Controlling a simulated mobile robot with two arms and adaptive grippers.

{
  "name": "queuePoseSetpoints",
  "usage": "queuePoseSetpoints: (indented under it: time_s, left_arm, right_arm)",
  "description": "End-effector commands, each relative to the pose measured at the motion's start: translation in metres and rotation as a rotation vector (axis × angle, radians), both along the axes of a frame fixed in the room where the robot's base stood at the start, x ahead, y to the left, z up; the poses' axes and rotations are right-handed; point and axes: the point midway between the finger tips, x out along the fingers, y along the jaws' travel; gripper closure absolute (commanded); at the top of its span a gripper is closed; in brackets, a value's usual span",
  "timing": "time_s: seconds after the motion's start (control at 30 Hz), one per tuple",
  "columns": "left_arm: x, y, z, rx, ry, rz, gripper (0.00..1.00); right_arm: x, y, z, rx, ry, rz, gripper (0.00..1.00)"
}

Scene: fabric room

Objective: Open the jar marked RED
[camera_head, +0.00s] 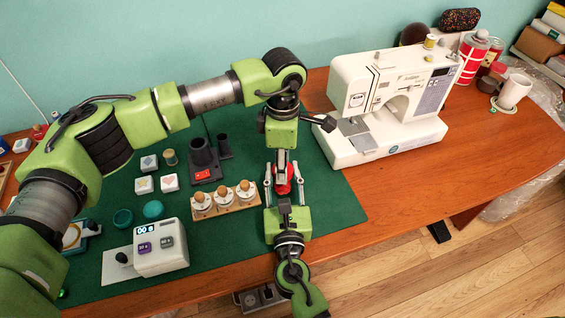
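A small red object (283,187), possibly the jar or its lid, shows between my two grippers near the right part of the green mat. The grippers partly hide it, and I can read no RED mark on it. My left gripper (282,168) comes from the far side and is over the red object; its fingers look narrow, and I cannot tell whether they grip. My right gripper (284,184) comes from the near side, its two fingers apart on either side of the red object. Three stoppered jars (223,198) stand in a wooden rack to the left.
A black holder (203,158) with a red label stands behind the rack. A white box with a display (160,247) and teal bowls (153,209) are on the green mat (335,205). A sewing machine (385,105) stands at the right. The table's front right is clear.

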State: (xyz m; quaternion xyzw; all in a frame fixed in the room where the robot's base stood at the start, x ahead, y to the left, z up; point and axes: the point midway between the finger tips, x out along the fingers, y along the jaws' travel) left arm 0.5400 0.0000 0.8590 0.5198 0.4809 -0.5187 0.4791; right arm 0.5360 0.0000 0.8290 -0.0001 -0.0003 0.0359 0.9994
Motion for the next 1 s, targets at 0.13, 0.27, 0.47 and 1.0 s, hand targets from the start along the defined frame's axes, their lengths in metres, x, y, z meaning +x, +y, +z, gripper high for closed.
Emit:
queuePoseSetpoints:
  time_s: [0.13, 0.27, 0.47, 1.0]
  left_arm:
    - [0.0002, -0.0001, 0.0, 0.0, -0.001, 0.009, 0.91]
    - [0.0003, 0.0, 0.0001, -0.001, -0.001, 0.121, 0.9]
    - [0.0003, 0.0003, 0.0002, 0.0, -0.001, 0.29, 0.9]
    - [0.0003, 0.0003, 0.0003, 0.0, -0.002, 0.299, 0.48]
  right_arm:
    - [-0.0005, 0.0001, -0.0015, 0.0, 0.003, 0.0, 1.0]
    - [-0.0005, 0.0, -0.0015, 0.0, 0.003, 0.0, 1.0]
    - [-0.0004, -0.0003, -0.0016, 0.001, 0.003, -0.001, 1.0]
    - [-0.0004, -0.0004, -0.0018, 0.0, 0.003, -0.001, 1.0]
